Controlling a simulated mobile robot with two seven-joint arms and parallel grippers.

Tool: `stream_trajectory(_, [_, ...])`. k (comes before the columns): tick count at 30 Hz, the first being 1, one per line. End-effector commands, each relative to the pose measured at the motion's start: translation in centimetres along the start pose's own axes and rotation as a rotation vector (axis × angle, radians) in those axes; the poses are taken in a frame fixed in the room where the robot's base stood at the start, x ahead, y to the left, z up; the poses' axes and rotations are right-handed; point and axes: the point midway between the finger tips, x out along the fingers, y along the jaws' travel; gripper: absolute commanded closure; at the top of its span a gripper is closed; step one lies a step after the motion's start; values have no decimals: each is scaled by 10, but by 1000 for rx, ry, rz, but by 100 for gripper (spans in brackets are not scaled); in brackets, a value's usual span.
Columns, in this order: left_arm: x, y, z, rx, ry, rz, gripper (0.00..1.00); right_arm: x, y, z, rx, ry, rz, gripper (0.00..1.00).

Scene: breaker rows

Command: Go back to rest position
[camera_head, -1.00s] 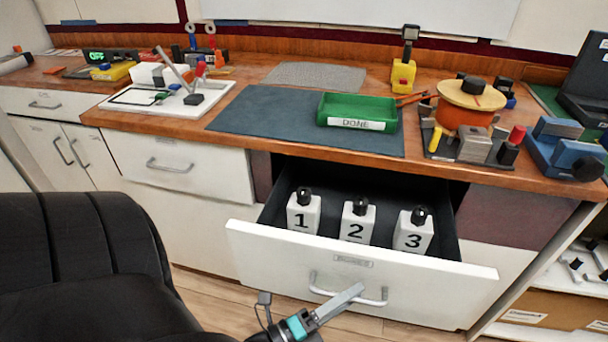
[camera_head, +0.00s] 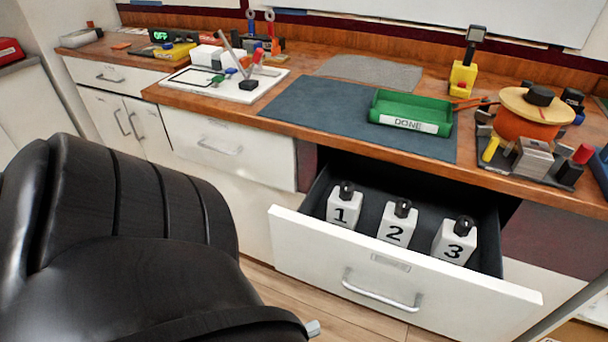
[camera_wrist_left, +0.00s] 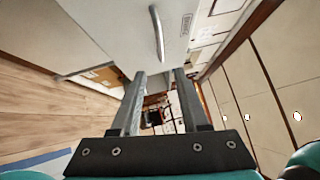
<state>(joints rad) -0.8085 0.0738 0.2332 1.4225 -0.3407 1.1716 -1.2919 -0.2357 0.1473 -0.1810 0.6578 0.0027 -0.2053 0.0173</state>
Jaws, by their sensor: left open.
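My left gripper (camera_wrist_left: 160,73) shows in the left wrist view with its two fingers apart and nothing between them. In the head view only a small grey tip of it (camera_head: 313,328) shows beside the chair's edge, apart from the drawer handle (camera_head: 382,291). The drawer (camera_head: 330,254) stands open below the worktop. In it stand three white blocks with black tops, numbered 1 (camera_head: 343,208), 2 (camera_head: 397,226) and 3 (camera_head: 454,243). My right gripper is not in view.
A black chair (camera_head: 120,230) fills the lower left, close to the drawer. On the worktop are a green tray marked DONE (camera_head: 410,112), a dark mat (camera_head: 320,105), a white board with small parts (camera_head: 190,80) and a round orange spool (camera_head: 530,115). Wooden floor shows below the drawer.

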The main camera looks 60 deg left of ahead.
Motion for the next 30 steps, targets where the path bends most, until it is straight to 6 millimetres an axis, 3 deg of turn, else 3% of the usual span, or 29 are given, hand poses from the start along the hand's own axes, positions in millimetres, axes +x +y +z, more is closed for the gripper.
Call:
stream_trajectory(16, [0,0,0,0,0,1,55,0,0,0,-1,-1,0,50])
stream_trajectory(20, [3,12,1,-51,-16,37,55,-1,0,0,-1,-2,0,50])
stream_trajectory(23, [8,45,1,-186,-58,135,55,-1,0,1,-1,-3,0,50])
stream_trajectory(30, [4,171,-13,-700,-291,531,55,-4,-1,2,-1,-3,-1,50])
